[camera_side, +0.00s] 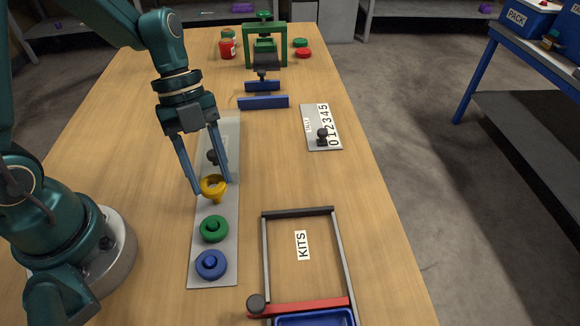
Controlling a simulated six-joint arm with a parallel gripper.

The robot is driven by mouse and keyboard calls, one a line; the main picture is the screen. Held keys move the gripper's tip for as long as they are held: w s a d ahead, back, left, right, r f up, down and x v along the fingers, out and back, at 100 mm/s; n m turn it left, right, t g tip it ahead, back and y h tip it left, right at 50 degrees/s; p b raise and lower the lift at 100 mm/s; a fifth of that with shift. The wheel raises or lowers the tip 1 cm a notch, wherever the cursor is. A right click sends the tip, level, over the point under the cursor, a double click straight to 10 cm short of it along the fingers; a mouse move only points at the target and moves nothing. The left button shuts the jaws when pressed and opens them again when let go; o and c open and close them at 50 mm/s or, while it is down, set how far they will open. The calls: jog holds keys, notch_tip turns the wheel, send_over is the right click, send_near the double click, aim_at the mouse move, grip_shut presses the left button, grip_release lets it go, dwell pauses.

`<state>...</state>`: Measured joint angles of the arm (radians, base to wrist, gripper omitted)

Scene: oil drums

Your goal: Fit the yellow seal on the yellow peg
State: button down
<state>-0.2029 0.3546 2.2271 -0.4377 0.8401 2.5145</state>
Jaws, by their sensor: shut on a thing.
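My gripper (213,187) is shut on the yellow seal (205,184), a ring held between its two fingertips above the grey strip (201,250). A small yellow part, which looks like the yellow peg (217,200), shows just below the seal. I cannot tell whether the seal is around the peg's top or only above it. Nearer on the same strip, a green ring (203,230) sits around a green peg, and a blue ring (201,267) sits around a blue peg.
A dark knob (212,157) stands on the strip behind the seal. A KITS frame (340,250) with a red bar (310,307) lies at the front right. A numbered plate (313,120), blue blocks (263,102) and a green press (264,45) stand farther back. The wood between is clear.

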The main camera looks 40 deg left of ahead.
aim_at(210, 177)
jog(key=shift+f, duration=1.6)
dwell(1.1)
grip_release()
jog(key=shift+r, duration=0.1)
jog(key=shift+r, duration=2.7)
